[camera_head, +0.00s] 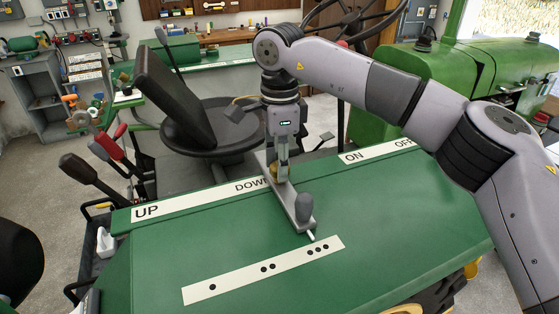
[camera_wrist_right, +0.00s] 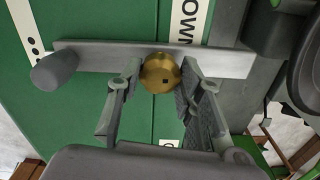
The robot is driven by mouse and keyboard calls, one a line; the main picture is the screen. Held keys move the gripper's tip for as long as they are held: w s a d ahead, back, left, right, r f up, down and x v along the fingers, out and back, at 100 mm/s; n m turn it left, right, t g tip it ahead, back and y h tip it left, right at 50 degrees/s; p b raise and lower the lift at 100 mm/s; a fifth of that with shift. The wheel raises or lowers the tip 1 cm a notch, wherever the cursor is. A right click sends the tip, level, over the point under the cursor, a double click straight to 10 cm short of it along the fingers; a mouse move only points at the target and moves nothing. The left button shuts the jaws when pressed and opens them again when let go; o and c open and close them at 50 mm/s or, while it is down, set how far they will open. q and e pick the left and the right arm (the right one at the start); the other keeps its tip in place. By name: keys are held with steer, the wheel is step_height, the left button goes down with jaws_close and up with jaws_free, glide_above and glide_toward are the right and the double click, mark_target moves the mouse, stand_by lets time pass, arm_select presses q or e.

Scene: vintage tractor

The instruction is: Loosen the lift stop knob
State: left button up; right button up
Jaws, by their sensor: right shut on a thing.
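The lift stop knob is a round brass knob (camera_wrist_right: 160,73) on a flat grey metal lever (camera_wrist_right: 215,62). In the head view a bit of the brass knob (camera_head: 273,170) shows under my right gripper (camera_head: 279,172). My right gripper (camera_wrist_right: 160,85) comes down from above, with one finger on each side of the knob, shut on it. The lever (camera_head: 292,203) lies across the green panel beside the word DOWN. Its rounded grey handle (camera_head: 304,206) points toward the strip with dots. The fingers partly hide the knob. My left gripper is not in view.
The green fender (camera_head: 210,250) carries a white UP/DOWN strip (camera_head: 190,204), an ON/OFF strip (camera_head: 380,152) and a dotted strip (camera_head: 265,270). Black and red levers (camera_head: 105,150) stand at the left. A black seat (camera_head: 172,95) and steering wheel (camera_head: 352,18) lie behind.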

steer(key=shift+f, duration=0.15)
steer(key=o, duration=1.2)
steer(key=shift+c, duration=0.2)
step_height(320, 180, up, 12)
